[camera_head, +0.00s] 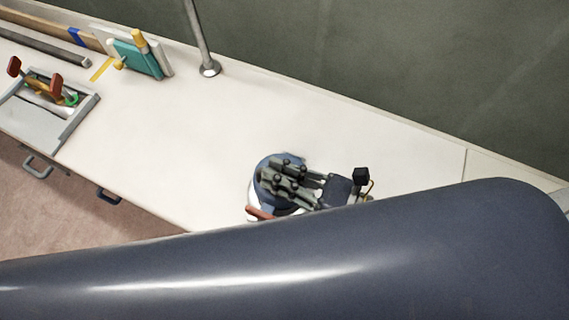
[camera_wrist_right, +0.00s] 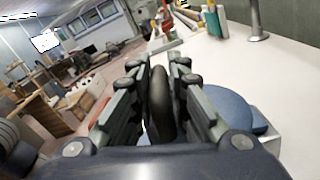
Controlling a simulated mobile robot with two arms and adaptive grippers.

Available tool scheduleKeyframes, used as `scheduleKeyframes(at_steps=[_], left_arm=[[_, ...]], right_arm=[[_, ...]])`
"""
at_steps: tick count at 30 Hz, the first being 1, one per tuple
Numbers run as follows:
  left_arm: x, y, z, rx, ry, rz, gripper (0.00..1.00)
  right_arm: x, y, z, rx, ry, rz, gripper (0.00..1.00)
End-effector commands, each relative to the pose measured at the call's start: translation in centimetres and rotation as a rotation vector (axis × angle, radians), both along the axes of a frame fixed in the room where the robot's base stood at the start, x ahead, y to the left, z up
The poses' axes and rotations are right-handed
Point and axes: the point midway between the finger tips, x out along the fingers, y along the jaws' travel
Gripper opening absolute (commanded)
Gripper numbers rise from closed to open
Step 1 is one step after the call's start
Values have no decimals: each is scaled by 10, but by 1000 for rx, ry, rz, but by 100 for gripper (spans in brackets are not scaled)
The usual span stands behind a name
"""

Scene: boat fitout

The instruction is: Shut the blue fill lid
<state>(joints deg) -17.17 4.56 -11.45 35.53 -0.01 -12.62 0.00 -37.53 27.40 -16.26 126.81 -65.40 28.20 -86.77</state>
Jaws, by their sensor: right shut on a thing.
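The blue fill lid (camera_head: 263,165) shows as a round blue disc on a white base (camera_head: 251,207) on the bench top, partly hidden under my right gripper (camera_head: 277,176). In the right wrist view the blue disc (camera_wrist_right: 235,108) lies to the right of and behind the fingers. There my right gripper (camera_wrist_right: 158,75) is closed around a dark, rounded upright piece (camera_wrist_right: 160,103). I cannot tell for sure whether this piece is part of the lid. Whether the lid is fully seated is hidden. My left gripper is not in view.
A red-orange piece (camera_head: 259,213) sits at the base's front. A metal post (camera_head: 203,45) stands at the back. A grey tray (camera_head: 73,128) with red-handled tools and upright teal and white boards (camera_head: 138,57) are at the left. The white bench top (camera_head: 185,130) between is clear.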

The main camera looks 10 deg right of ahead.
Motion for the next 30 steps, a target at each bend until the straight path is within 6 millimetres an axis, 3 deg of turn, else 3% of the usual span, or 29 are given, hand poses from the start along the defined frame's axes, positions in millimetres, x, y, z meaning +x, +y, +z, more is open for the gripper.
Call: scheduleKeyframes(at_steps=[9,26,27,29,30], left_arm=[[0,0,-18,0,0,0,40],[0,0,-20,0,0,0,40],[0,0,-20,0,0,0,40],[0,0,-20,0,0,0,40],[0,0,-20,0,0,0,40]], right_arm=[[-13,9,-15,-5,-10,7,0],[-15,10,-17,-3,-4,9,0],[-15,10,-17,-4,-4,9,24],[-15,10,-17,-4,-5,10,35],[-15,10,-17,-5,-6,10,35]])
